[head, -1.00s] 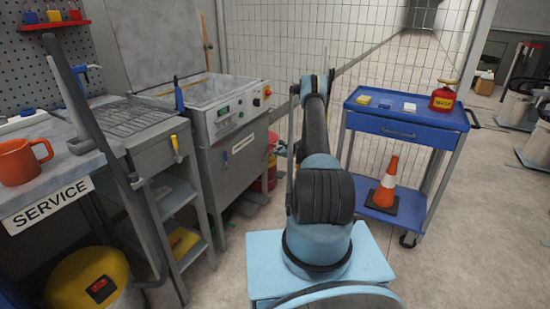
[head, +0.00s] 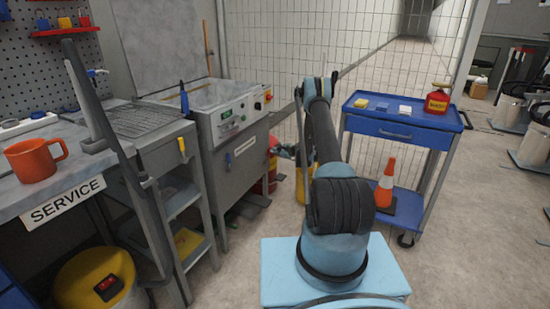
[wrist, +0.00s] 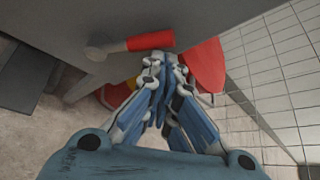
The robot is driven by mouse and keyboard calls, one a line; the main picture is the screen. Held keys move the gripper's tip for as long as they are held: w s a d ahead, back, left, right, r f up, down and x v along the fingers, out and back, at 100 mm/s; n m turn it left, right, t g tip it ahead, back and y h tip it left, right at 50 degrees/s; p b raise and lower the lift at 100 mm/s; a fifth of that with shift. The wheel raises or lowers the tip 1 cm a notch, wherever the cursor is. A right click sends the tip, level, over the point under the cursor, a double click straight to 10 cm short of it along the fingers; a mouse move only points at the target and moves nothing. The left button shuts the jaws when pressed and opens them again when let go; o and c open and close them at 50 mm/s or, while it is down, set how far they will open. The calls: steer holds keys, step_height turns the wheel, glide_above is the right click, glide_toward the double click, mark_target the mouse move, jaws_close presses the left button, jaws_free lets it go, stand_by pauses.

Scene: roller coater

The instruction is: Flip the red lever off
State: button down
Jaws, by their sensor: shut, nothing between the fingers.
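The red lever (wrist: 150,42) shows at the top of the wrist view. Its red grip lies sideways, pointing right from a grey pivot (wrist: 97,52) on a dark grey panel. My gripper (wrist: 163,62) is shut and empty, with its fingertips just below the right part of the red grip. I cannot tell whether they touch it. In the head view my arm stands in front of the right end of the grey coater machine (head: 228,130). My fingertips and the lever cannot be made out clearly there.
A red rounded object (wrist: 206,66) lies beyond my fingers in the wrist view. A mesh fence (head: 275,60) stands behind. A blue cart (head: 402,122) with an orange cone (head: 385,184) stands right. The service bench (head: 85,172) with an orange mug (head: 34,160) is left.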

steer(key=shift+s+a+r, duration=0.3)
steer(key=shift+s+a, duration=0.2)
steer(key=shift+s, duration=0.1)
steer(key=shift+s+a+r, duration=0.3)
steer(key=shift+s+a, duration=0.2)
steer(key=shift+s, duration=0.05)
steer(key=shift+a, duration=0.1)
steer(key=w+d, duration=0.3)
steer(key=s+d, duration=0.4)
steer(key=s, duration=0.4)
steer(key=shift+s+d, duration=0.35)
steer(key=shift+s, duration=0.05)
steer(key=shift+f, duration=0.1)
